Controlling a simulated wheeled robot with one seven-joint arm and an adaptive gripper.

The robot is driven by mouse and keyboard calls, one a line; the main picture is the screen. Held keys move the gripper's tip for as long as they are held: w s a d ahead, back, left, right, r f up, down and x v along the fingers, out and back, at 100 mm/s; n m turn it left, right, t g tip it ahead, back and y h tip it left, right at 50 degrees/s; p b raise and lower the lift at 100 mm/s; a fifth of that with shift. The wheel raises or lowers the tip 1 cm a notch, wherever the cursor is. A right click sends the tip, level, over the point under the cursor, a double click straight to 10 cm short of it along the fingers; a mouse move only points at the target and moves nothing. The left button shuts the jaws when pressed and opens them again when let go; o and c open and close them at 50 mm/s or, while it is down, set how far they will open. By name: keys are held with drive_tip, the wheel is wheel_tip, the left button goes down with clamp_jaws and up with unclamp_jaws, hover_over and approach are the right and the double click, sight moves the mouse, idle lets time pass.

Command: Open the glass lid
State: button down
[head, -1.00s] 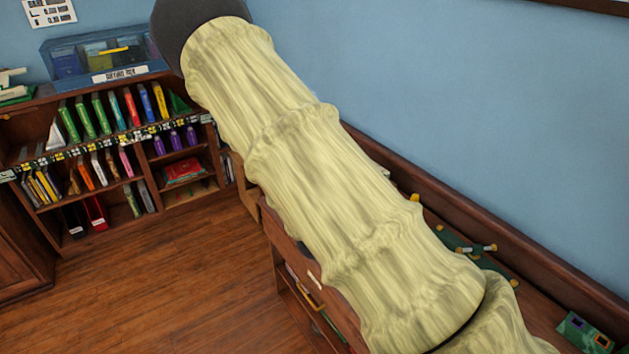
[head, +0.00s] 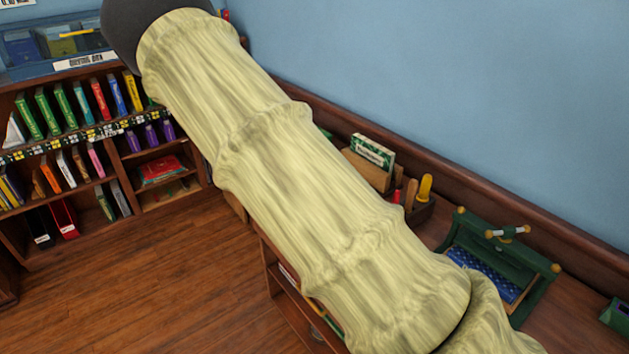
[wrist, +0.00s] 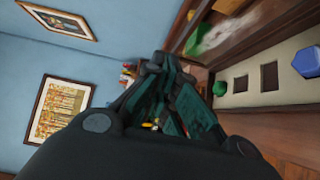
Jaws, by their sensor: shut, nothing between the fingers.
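A blue see-through case (head: 40,70) with a white label stands on the far bookcase at the top left in the head view. It looks closed; its left part is cut off, and my arm covers its right end. I cannot tell for sure that its clear cover is the glass lid. My gripper (wrist: 165,85) shows in the wrist view with its dark green fingers together and nothing between them. In the head view my pale arm crosses the middle and the gripper itself is not seen. No contact with the case shows.
The far bookcase (head: 95,135) holds books and purple bottles. A low wood bookcase along the right wall carries a green frame (head: 535,295) with a blue inside and a wooden holder (head: 365,168). Bare wood floor (head: 150,270) lies between. A pale board (wrist: 265,95) with square holes is near my gripper.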

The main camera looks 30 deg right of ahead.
wheel_tip(320, 180, down, 7)
drive_tip(key=b, duration=0.5)
drive_tip(key=s+d+p+x, duration=0.1)
drive_tip(key=d+p+x, duration=0.1)
drive_tip(key=x, duration=1.1)
drive_tip(key=shift+s+p, duration=0.2)
drive_tip(key=shift+p, duration=0.4)
drive_tip(key=shift+w+d+r+m+g+y+p, duration=0.15)
drive_tip(key=shift+d+m+g+y+p, duration=0.4)
drive_tip(key=shift+d+m, duration=0.4)
drive_tip(key=shift+r, duration=0.1)
